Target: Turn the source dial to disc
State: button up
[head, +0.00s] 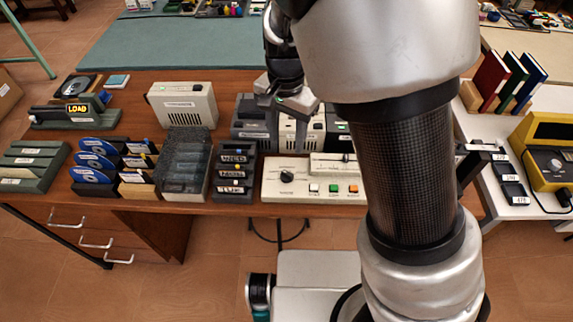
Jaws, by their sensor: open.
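A beige control panel (330,196) sits at the front edge of the wooden desk. A round black dial (287,176) is on its left part; it looks like the source dial. Its printed labels and exact pointer direction are too small to read. A row of white, green, orange and red buttons lies along the panel's front, right of the dial. My gripper (284,104) is open and empty above the devices behind the panel, apart from the dial. My arm hides the panel's right end.
A beige speaker-like box (182,104), a dark translucent case (184,158), a rack of labelled cartridges (236,174) and several blue discs (92,160) stand left of the panel. Grey boxes (252,122) stand behind it. A yellow device (548,150) is on the white table at right.

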aim_at(286, 174)
notch_tip(286, 174, down, 14)
jog(key=shift+r+b, duration=0.15)
jog(key=shift+b, duration=0.9)
jog(key=shift+c, duration=0.2)
jog(key=c, duration=1)
